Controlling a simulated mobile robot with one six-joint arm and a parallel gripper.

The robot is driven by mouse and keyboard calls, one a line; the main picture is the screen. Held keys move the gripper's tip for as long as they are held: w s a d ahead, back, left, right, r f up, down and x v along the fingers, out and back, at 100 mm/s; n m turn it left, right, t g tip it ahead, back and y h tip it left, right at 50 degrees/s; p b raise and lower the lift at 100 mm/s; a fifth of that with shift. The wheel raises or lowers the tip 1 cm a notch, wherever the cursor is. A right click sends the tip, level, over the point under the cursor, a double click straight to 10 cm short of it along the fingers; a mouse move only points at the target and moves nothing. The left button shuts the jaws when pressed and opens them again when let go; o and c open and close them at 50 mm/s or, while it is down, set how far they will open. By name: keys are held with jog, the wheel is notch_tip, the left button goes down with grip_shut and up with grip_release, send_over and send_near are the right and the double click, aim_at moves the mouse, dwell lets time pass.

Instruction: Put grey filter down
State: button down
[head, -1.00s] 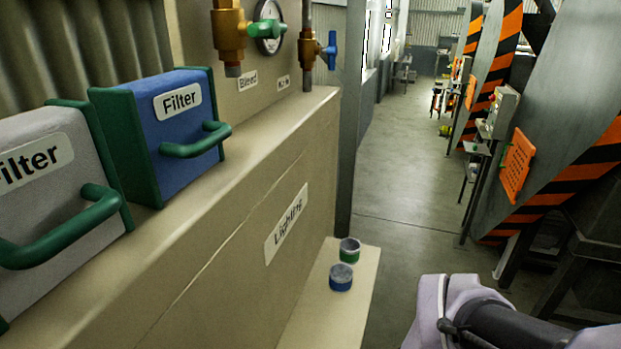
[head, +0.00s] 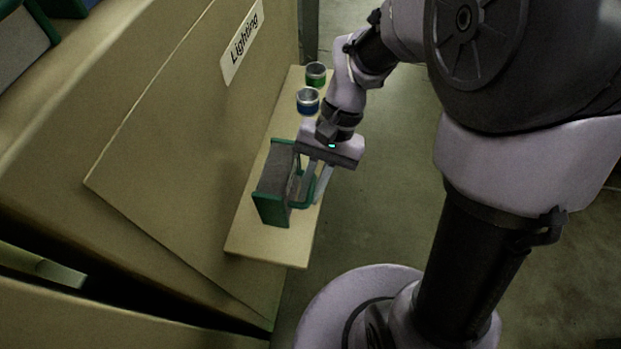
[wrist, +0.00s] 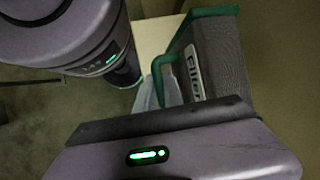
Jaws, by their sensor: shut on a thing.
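The grey filter (head: 274,178) is a grey block with green end plates and a green handle. In the head view it is at the narrow tan shelf (head: 262,243); I cannot tell whether it touches the surface. My gripper (head: 312,192) is shut on the filter's green handle, on the side facing away from the panel. In the wrist view the grey filter (wrist: 222,62) shows with its label, and its green handle (wrist: 160,78) lies between my fingers (wrist: 158,95). The fingertips are partly hidden.
A blue-banded cup (head: 307,101) and a green-banded cup (head: 316,75) stand on the shelf behind the filter. The tan panel labelled "Lighting" (head: 242,42) rises on the left. The shelf's near end is clear.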

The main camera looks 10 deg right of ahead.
jog(key=c, duration=1.5)
grip_release()
jog(key=shift+o, duration=0.2)
